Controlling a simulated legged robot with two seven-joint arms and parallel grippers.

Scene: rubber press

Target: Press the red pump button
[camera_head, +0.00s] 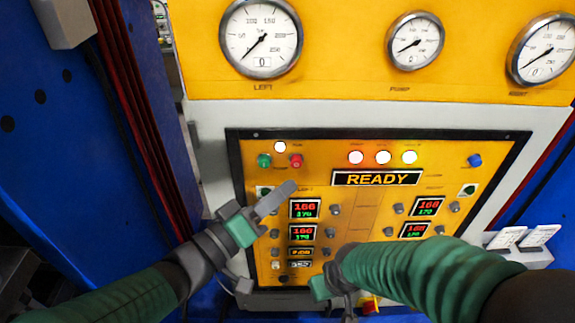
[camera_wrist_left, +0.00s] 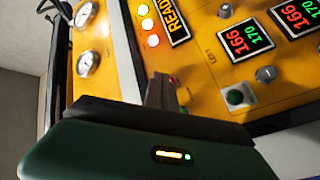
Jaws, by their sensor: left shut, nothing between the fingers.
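The red pump button (camera_head: 296,161) is a small red knob at the upper left of the yellow control panel (camera_head: 340,210), right of a green button (camera_head: 264,160). My left gripper (camera_head: 290,188) is shut and empty, its fingers pointing up and right over the panel. In the head view the fingertips show just below the red button, with a small gap in the picture; depth is hard to judge. In the left wrist view the fingers (camera_wrist_left: 160,92) hide part of the panel, and a small red spot shows beside them. My right gripper (camera_head: 345,300) is low at the panel's bottom, its fingers mostly hidden.
A READY display (camera_head: 376,179) sits right of the buttons, with white lights above it. Red-and-green readouts (camera_head: 304,208) and grey knobs lie below. A blue button (camera_head: 474,160) is at upper right. Gauges (camera_head: 261,38) line the top. A blue wall (camera_head: 60,170) stands left.

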